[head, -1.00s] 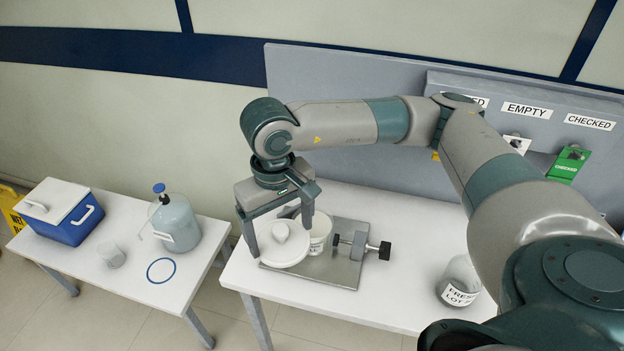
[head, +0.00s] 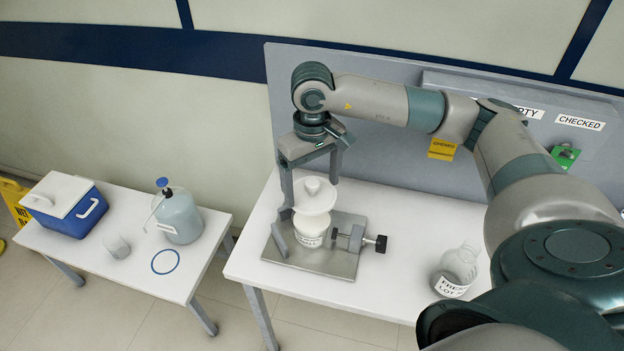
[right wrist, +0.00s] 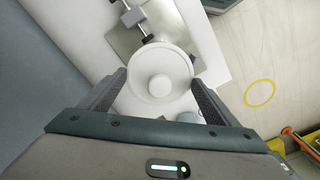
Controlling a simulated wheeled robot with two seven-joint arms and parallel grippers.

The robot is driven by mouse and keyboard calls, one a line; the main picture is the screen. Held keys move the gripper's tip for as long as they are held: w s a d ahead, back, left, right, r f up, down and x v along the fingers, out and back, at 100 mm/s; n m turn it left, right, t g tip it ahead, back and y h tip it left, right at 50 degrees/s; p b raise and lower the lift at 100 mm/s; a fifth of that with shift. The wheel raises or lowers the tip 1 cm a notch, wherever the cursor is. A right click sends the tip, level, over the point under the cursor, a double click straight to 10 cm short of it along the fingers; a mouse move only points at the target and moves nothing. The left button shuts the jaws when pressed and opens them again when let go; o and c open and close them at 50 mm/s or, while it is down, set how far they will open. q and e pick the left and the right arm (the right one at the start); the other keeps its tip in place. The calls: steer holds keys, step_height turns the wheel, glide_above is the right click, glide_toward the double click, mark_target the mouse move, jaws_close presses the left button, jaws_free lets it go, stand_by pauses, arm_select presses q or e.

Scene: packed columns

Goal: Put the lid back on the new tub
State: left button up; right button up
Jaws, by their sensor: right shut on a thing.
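My right gripper (head: 311,196) is shut on the white round lid (head: 318,203), its fingers on either side of the rim and the knob facing up. The white tub (head: 309,239), with a printed label, stands upright in the clamp fixture under the lid. The lid covers the tub's mouth from view, and I cannot tell whether they touch. In the right wrist view the lid (right wrist: 147,89) sits between the fingers (right wrist: 157,96) and hides the tub. My left gripper is not in view.
The metal fixture plate (head: 345,262) has a screw clamp (head: 360,240) to the tub's right. A clear labelled jar (head: 457,268) stands at the table's right. A grey board with tags rises behind. A side table holds a cooler (head: 75,212), a pump bottle (head: 178,217) and a cup (head: 117,246).

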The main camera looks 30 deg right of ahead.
mark_target(312, 194)
steer(key=shift+f, duration=0.15)
steer(key=shift+f, duration=1.65)
steer(key=shift+f+b, duration=0.8)
steer(key=shift+b, duration=0.05)
steer(key=shift+f+b, duration=0.6)
steer(key=shift+b, duration=0.15)
steer(key=shift+b, duration=1.2)
steer(key=shift+f+b, duration=0.2)
steer(key=shift+b, duration=1.1)
steer(key=shift+c, duration=0.2)
stand_by(1.1)
stand_by(0.5)
steer(key=o, duration=1.1)
